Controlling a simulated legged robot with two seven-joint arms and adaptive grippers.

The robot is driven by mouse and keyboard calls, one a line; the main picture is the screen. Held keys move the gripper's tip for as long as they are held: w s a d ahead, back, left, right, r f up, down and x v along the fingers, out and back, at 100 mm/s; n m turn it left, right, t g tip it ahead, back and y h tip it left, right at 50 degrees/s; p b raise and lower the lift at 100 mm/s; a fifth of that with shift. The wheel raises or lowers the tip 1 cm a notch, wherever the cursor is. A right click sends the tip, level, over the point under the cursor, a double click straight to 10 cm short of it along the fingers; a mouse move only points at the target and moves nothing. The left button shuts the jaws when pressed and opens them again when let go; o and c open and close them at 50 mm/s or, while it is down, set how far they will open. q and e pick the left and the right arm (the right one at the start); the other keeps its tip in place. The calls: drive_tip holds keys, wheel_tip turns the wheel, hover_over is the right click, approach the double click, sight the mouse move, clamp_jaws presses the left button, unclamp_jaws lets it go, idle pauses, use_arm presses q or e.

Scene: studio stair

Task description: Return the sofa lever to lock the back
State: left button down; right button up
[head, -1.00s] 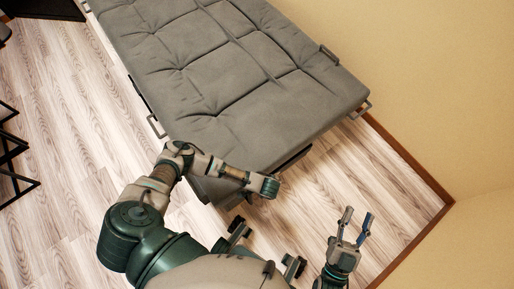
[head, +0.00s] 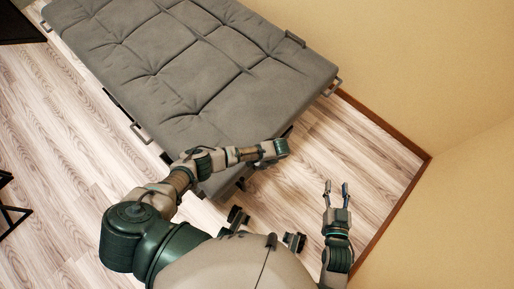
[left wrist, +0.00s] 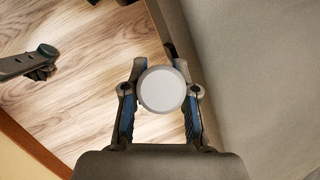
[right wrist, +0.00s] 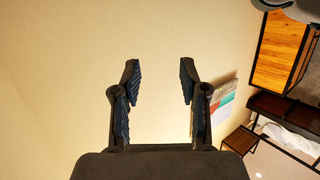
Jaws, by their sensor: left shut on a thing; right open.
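The grey tufted sofa (head: 190,75) lies flat in the head view, and its cushion side (left wrist: 265,85) fills the right of the left wrist view. A round pale grey knob (left wrist: 161,90), which looks like the end of the sofa lever, sits between the fingers of my left gripper (left wrist: 161,66). That gripper is shut on it, beside the sofa. In the head view my left gripper (head: 281,148) is at the sofa's near right corner, with its fingertips and the lever hidden. My right gripper (head: 336,187) is open and empty, away from the sofa; its spread fingers also show in the right wrist view (right wrist: 158,72).
A beige wall (head: 430,75) with brown skirting (head: 385,130) bounds the right side. Wooden floor (head: 70,165) is open to the left of the sofa. A black-framed piece of furniture (head: 14,210) stands at the left edge. Shelving (right wrist: 280,50) shows in the right wrist view.

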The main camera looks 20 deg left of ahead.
use_arm(q)
drive_tip(key=w+b, duration=0.1)
drive_tip(key=w+d+g+b, duration=0.1)
drive_tip(key=w, duration=0.1)
drive_tip(key=shift+w+r+g+y+b, duration=0.2)
drive_tip(key=shift+g+y+b, duration=0.1)
drive_tip(key=shift+b, duration=0.1)
drive_tip(key=shift+w+d+r+g+y+b, duration=0.15)
drive_tip(key=shift+w+d+r+g+b, duration=0.15)
drive_tip(key=shift+w+b, duration=0.4)
drive_tip(key=shift+w+d+r+g+y+b, duration=0.15)
drive_tip(key=shift+w+g+b, duration=0.25)
drive_tip(key=shift+w+b, duration=0.25)
use_arm(e)
drive_tip(key=s+r+m+t+y, duration=0.1)
drive_tip(key=s+r+t, duration=0.2)
drive_tip(key=r+t, duration=0.8)
drive_tip(key=shift+s+a+r+t+y, duration=0.2)
drive_tip(key=shift+r+t+y, duration=0.1)
drive_tip(key=shift+r, duration=0.35)
use_arm(q)
drive_tip(key=shift+s, duration=0.1)
drive_tip(key=c, duration=0.9)
unclamp_jaws()
drive_tip(key=shift+f, duration=0.1)
drive_tip(key=shift+m, duration=0.3)
use_arm(e)
drive_tip(key=shift+w, duration=0.2)
drive_tip(key=shift+f, duration=0.1)
